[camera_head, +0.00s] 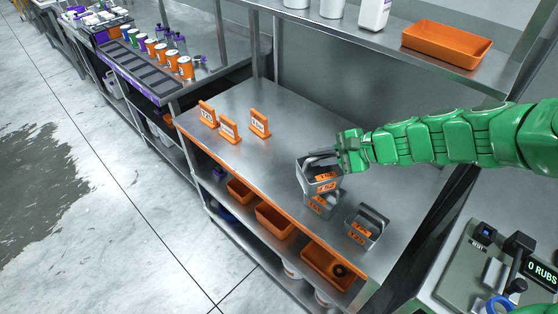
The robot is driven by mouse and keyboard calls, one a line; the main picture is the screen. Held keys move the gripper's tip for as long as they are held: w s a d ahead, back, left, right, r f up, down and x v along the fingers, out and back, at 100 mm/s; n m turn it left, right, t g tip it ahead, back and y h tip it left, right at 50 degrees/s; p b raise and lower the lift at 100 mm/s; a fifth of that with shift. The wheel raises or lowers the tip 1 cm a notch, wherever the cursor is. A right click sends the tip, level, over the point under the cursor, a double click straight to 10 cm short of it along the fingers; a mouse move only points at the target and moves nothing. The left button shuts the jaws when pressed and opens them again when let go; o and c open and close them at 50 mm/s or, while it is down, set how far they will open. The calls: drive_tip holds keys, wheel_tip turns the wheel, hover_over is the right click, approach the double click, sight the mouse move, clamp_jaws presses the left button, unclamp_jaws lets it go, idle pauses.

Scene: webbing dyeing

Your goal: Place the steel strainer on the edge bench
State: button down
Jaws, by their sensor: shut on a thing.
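My gripper (345,157) reaches in from the right and is shut on the handle side of a grey, open-topped steel strainer (310,180) with an orange label. The strainer is over the steel bench (240,105), which has an orange front edge. Another grey container (318,207) with an orange label is right below the held one and partly hidden by it. I cannot tell whether the two touch. A third similar grey container (372,222) stands on the bench to the right. The inside of the held strainer is mostly hidden.
Orange numbered signs (229,131) stand on the left of the bench. Orange bins (275,221) are on the shelf below. An overhead shelf with an orange tray (447,44) runs behind. A device with a display (490,255) is at the lower right. The bench middle-left is clear.

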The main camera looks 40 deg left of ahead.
sight(303, 162)
drive_tip(key=shift+n+g, duration=0.3)
drive_tip(key=shift+n, duration=0.1)
drive_tip(key=s+a, duration=0.1)
drive_tip(key=s, duration=0.1)
drive_tip(key=s+a, duration=0.1)
drive_tip(key=s, duration=0.1)
drive_tip(key=shift+a+f, duration=0.15)
drive_tip(key=shift+w+a+f, duration=1.35)
drive_tip(key=shift+a+f, duration=0.55)
drive_tip(key=shift+f, duration=0.25)
drive_tip(key=shift+w+a+f, duration=1.3)
drive_tip(key=shift+a+f, duration=0.55)
drive_tip(key=shift+f, duration=0.35)
drive_tip(key=shift+w+a+f, duration=1.35)
drive_tip(key=shift+a+f, duration=0.55)
drive_tip(key=shift+f, duration=0.25)
drive_tip(key=shift+f, duration=0.15)
drive_tip(key=c, duration=1.1)
unclamp_jaws()
